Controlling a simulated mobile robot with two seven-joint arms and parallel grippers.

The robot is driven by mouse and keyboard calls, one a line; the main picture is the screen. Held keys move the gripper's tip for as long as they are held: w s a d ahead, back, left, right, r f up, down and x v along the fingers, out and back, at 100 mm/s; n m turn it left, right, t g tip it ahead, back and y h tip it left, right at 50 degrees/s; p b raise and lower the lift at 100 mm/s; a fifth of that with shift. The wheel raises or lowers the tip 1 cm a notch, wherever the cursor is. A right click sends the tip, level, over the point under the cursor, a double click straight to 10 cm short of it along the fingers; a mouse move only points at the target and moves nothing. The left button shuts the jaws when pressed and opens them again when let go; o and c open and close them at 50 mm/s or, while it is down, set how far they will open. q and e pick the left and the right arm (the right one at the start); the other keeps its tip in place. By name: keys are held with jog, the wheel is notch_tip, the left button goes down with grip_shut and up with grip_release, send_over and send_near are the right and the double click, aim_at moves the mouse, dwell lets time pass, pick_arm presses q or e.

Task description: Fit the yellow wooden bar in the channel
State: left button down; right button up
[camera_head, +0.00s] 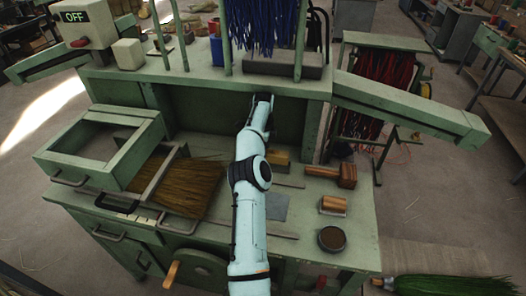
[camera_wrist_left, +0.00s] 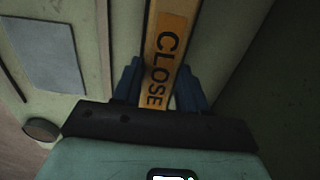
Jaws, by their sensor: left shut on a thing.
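A yellow wooden bar (camera_wrist_left: 170,40) marked CLOSE is between the two dark blue fingers of my left gripper (camera_wrist_left: 158,92) in the left wrist view. The gripper is shut on its near end, and the bar runs away out of the top of that view. In the head view my arm reaches up the middle, its far end (camera_head: 262,100) at the dark recess under the bench's upper shelf. The bar cannot be made out there. I cannot tell which part is the channel, or whether the bar touches it. My right gripper is not in view.
The green workbench (camera_head: 300,268) holds a straw broom head (camera_head: 185,187), a wooden mallet (camera_head: 333,174), a yellowish block (camera_head: 279,157), a small brush (camera_head: 333,205) and a round tin (camera_head: 332,239). A grey plate (camera_head: 276,208) lies beside my arm.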

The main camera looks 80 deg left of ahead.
pick_arm(q)
jog(key=f, duration=0.3)
jog(key=shift+s, duration=0.35)
jog(key=shift+w, duration=0.1)
jog(key=shift+f, duration=0.15)
jog(key=c, duration=0.6)
grip_release()
